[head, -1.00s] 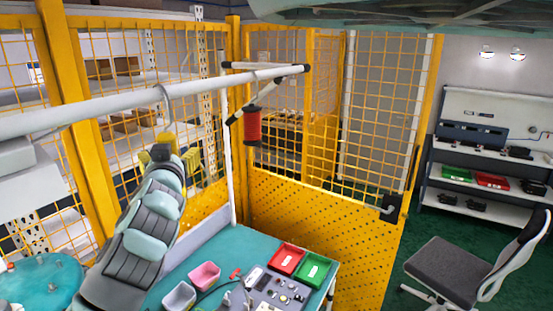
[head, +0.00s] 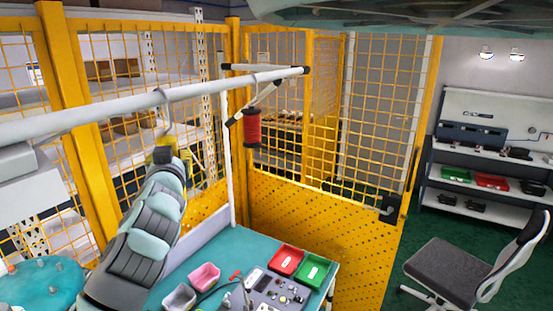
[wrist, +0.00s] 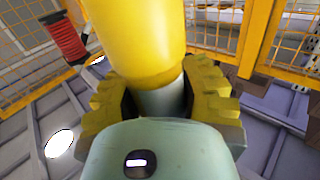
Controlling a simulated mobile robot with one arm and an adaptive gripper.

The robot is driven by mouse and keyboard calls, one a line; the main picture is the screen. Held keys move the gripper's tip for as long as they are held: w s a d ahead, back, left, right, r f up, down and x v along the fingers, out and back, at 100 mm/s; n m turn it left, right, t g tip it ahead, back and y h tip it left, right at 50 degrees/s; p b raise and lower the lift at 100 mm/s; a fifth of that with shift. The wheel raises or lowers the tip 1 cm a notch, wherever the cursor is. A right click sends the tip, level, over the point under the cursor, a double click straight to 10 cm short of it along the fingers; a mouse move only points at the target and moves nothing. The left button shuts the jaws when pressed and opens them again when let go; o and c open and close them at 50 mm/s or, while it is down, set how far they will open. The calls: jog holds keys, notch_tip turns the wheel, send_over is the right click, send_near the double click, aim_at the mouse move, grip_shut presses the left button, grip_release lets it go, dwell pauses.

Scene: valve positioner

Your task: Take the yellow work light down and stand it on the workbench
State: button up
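The yellow work light (head: 165,140) hangs upright by its grey hook (head: 165,112) at the white overhead rail (head: 210,86). Most of it is hidden behind my arm in the head view. In the wrist view its yellow body (wrist: 138,38) and grey section (wrist: 163,98) fill the middle. My gripper (wrist: 162,100) has its yellow ridged fingers on both sides of the grey section, apparently touching it, so it looks shut on the light. The workbench (head: 225,256) has a teal top and stands below, right of my arm.
A red spool (head: 253,128) hangs farther right on the rail. The bench holds a red bin (head: 286,261), a green bin (head: 313,268), a pink bin (head: 204,276), a grey bin (head: 179,297) and a control box (head: 280,287). Yellow mesh fencing (head: 330,240) stands behind. Bare bench shows behind the bins.

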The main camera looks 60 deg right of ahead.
grip_shut()
jog(key=shift+r, duration=0.2)
dwell(0.5)
notch_tip(320, 180, up, 3)
jog(key=b, duration=0.4)
jog(key=shift+a, duration=0.1)
jog(key=shift+s+a, duration=0.3)
jog(key=shift+s+a+r+p, duration=0.4)
jog(key=shift+s+a+r, duration=0.1)
jog(key=shift+s+a, duration=0.35)
jog(key=p+v, duration=0.1)
jog(key=p, duration=0.1)
jog(key=p+v, duration=0.1)
jog(key=p, duration=0.1)
jog(key=p+v, duration=0.1)
jog(key=p, duration=0.1)
jog(key=shift+r, duration=0.25)
jog(key=p, duration=1)
send_near(163, 144)
jog(key=shift+s+a+r, duration=0.1)
jog(key=shift+s+a, duration=0.15)
jog(key=shift+a, duration=0.3)
jog(key=shift+s+a, duration=0.25)
jog(key=shift+a, duration=0.25)
